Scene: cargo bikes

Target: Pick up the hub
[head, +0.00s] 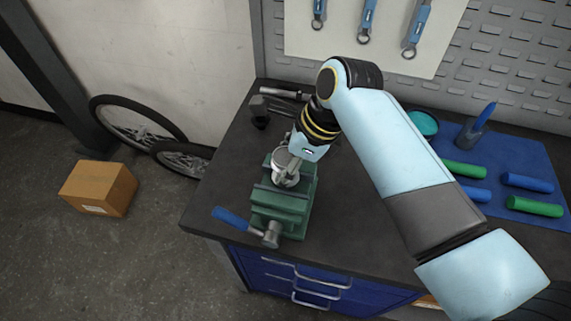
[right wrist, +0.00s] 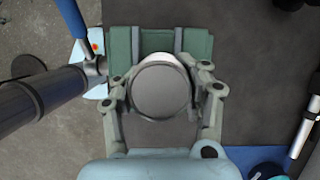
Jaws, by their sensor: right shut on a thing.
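The hub (head: 281,160) is a short, silvery round part at the green bench vise (head: 285,204). In the right wrist view the hub (right wrist: 160,91) shows as a grey disc with a pale rim, in front of the vise (right wrist: 195,45). My right gripper (head: 288,172) reaches down over the vise and is shut on the hub. In the right wrist view, its two fingers (right wrist: 163,97) touch the hub's left and right sides. I cannot tell whether the hub still touches the vise jaws. My left gripper is not in view.
The vise's blue handle (head: 231,218) sticks out to the left. Blue and green grips (head: 535,206) lie on a blue mat at the right, near a teal bowl (head: 424,123). A cardboard box (head: 98,188) and wheels (head: 137,122) are on the floor. The bench front is clear.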

